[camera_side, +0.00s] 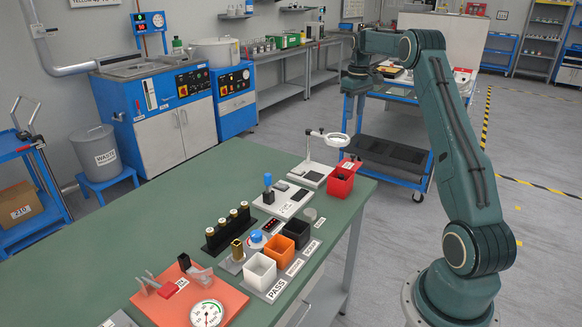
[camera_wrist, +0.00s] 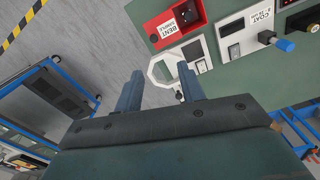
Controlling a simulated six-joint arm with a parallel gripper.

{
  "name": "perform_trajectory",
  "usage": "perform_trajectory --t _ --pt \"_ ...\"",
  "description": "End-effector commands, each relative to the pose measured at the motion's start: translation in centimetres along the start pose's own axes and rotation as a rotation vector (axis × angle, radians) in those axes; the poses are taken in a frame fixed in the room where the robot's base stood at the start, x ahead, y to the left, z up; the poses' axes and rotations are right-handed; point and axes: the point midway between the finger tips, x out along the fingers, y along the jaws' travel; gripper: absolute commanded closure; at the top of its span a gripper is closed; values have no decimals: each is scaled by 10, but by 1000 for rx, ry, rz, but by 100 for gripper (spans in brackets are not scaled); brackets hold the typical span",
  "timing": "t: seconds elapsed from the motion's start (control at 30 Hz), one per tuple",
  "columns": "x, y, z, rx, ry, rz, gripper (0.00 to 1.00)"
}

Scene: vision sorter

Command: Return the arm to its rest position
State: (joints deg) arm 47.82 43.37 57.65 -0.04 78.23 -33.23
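My green arm (camera_side: 455,150) is raised beside the bench and bent over at the top, with its forearm pointing to the left and back. The magnifier ring (camera_wrist: 163,70) shows below, beyond the fingertips.
The green bench (camera_side: 150,235) carries a white bin (camera_side: 260,272), an orange bin (camera_side: 279,250), a black bin (camera_side: 296,233), a red bin (camera_side: 341,184) and a magnifier stand (camera_side: 318,172). A blue cart (camera_side: 395,155) stands behind the bench. Open floor lies right.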

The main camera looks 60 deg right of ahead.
Motion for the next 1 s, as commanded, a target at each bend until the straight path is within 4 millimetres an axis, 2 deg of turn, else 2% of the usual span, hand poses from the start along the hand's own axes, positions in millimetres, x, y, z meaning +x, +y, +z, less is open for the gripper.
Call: perform_trajectory --t 0.27,0.47,0.77,1.0 --pt "-45 -63 2 -32 49 26 61" --pt "-78 -120 16 -57 95 41 61" --pt "-115 -199 55 -95 169 52 61" --pt "-132 -254 99 -126 231 50 61"
